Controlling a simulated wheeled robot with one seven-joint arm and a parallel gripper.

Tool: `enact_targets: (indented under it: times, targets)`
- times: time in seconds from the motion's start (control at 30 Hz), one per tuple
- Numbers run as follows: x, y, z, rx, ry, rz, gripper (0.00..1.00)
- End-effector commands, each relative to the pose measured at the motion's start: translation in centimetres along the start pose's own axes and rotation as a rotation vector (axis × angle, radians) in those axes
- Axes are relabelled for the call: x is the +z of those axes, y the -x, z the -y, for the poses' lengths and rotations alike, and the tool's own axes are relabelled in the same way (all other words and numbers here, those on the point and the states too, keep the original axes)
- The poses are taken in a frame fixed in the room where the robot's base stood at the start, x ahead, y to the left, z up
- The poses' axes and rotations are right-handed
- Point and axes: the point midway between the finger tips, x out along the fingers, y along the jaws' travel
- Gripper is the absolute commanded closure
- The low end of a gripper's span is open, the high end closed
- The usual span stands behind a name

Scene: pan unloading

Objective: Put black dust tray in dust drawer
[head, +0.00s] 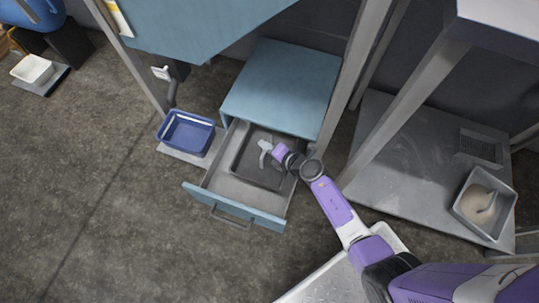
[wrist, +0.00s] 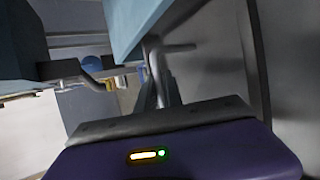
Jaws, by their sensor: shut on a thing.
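The black dust tray (head: 258,176) lies inside the open dust drawer (head: 218,184), toward its back, near the blue cabinet. The drawer is pulled out, with a blue front and a grey handle. My gripper (head: 264,154) reaches in from the right, over the tray, and is shut on it. The exact grip is too small to make out. In the wrist view my gripper's fingers (wrist: 160,88) point away from the purple wrist housing, and the tray cannot be made out. I cannot tell whether the tray rests on the drawer floor.
The blue cabinet (head: 282,85) stands behind the drawer. A blue bin (head: 188,134) stands close to the drawer's left. A metal post (head: 352,75) rises by the cabinet's right. A grey platform (head: 400,155) at right bears a tray of pale powder (head: 481,203).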

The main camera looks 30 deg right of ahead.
Motion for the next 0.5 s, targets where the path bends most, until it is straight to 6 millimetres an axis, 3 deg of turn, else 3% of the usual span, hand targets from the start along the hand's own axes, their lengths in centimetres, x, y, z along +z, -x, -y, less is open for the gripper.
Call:
enact_targets:
  times: [0.3, 0.5]
  targets:
    - [-1.0, -2.7, 4.3, 0.000, -0.001, 0.002, 1.00]
    - [-1.2, -3.2, 5.0, 0.001, -0.001, 0.002, 1.00]
